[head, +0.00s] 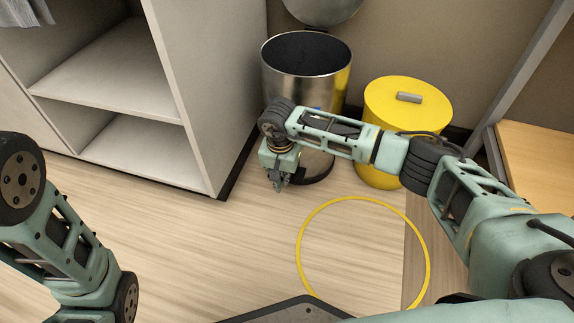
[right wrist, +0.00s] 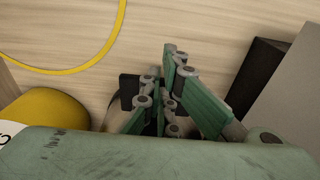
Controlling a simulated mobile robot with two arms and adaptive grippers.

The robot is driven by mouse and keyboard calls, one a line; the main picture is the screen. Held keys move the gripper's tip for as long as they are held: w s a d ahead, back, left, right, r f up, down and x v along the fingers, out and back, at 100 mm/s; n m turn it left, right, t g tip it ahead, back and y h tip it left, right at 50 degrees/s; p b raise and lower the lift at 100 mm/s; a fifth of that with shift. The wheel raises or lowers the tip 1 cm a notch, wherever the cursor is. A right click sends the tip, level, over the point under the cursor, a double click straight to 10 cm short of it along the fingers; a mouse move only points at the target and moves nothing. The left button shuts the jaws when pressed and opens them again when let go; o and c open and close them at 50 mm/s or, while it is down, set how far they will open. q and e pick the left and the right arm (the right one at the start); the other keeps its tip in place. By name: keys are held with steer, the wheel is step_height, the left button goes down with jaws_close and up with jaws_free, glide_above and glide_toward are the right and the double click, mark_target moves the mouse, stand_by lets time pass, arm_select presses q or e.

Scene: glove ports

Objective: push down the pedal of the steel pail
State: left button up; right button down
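The steel pail (head: 300,72) stands against the back wall in the head view, with its round lid (head: 322,8) raised and its dark inside showing. My right gripper (head: 279,186) points down in front of the pail, low near the floor. In the right wrist view its fingers (right wrist: 165,75) converge and look shut, with nothing seen between them. A black flat piece, apparently the pedal (right wrist: 128,90), shows right beside and partly behind the fingers. The fingers hide much of it, so contact is not clear. My left gripper is not in view; only its arm shows.
A yellow bin (head: 405,105) with a grey handle stands right of the pail. A white shelf unit (head: 185,90) stands close on the left. A yellow ring (head: 300,240) marks the floor in front. Open wooden floor (head: 200,245) lies left of the ring.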

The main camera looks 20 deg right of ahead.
step_height(320, 180, up, 11)
steer(key=s, duration=0.1)
steer(key=shift+a+r, duration=0.2)
steer(key=shift+a, duration=0.1)
stand_by(0.8)
